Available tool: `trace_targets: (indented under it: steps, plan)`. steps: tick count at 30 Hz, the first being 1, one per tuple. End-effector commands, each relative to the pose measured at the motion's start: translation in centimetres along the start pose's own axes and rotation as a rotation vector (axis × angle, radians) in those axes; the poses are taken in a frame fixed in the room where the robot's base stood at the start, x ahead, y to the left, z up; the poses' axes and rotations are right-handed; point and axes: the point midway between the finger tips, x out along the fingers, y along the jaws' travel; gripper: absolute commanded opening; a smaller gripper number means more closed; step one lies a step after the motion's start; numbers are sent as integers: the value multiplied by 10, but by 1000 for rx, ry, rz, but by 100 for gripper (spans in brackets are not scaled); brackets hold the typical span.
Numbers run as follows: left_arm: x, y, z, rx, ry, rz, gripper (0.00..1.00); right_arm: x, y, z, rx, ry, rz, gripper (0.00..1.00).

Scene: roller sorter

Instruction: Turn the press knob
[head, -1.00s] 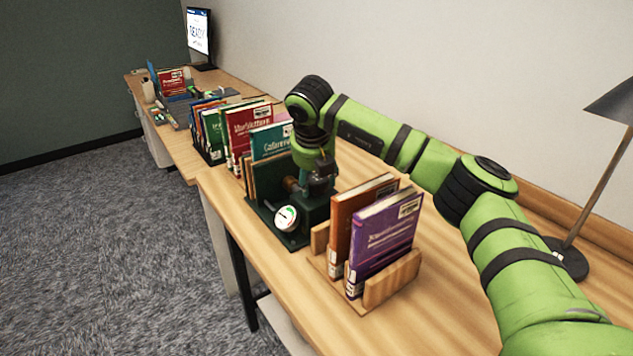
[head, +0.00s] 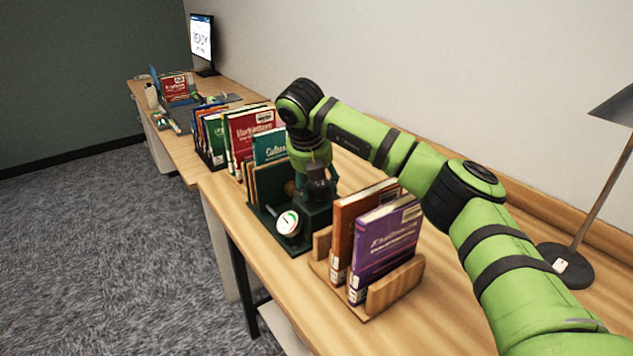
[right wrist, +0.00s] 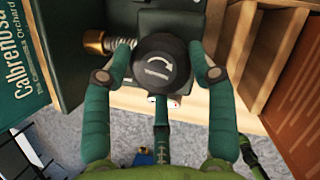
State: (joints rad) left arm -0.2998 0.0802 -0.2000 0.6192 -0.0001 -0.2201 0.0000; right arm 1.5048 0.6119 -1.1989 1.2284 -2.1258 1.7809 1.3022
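The dark green press (head: 318,217) stands on the wooden desk between two groups of books, with a round white gauge (head: 288,223) on its front. Its black round knob (right wrist: 161,66) shows in the right wrist view with a white curved arrow on top. My left gripper is out of view.
A wooden stand (head: 396,287) with an orange and a purple book is close on the right. Upright books (head: 252,133) stand close on the left. A brass-coloured fitting (right wrist: 95,39) sits beside the knob. A lamp (head: 565,262) stands at the right.

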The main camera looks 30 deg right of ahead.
Motion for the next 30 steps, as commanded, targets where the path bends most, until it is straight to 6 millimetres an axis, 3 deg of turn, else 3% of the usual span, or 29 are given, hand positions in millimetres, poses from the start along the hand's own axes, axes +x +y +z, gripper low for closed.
trace_targets:
  steps: [1,14,30]
  plan:
    - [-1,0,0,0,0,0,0,-5,-1,8,13,-20,8,77]
    - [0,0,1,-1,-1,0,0,-8,0,4,5,-13,3,79]
    - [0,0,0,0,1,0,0,-107,-2,5,8,-15,5,79]
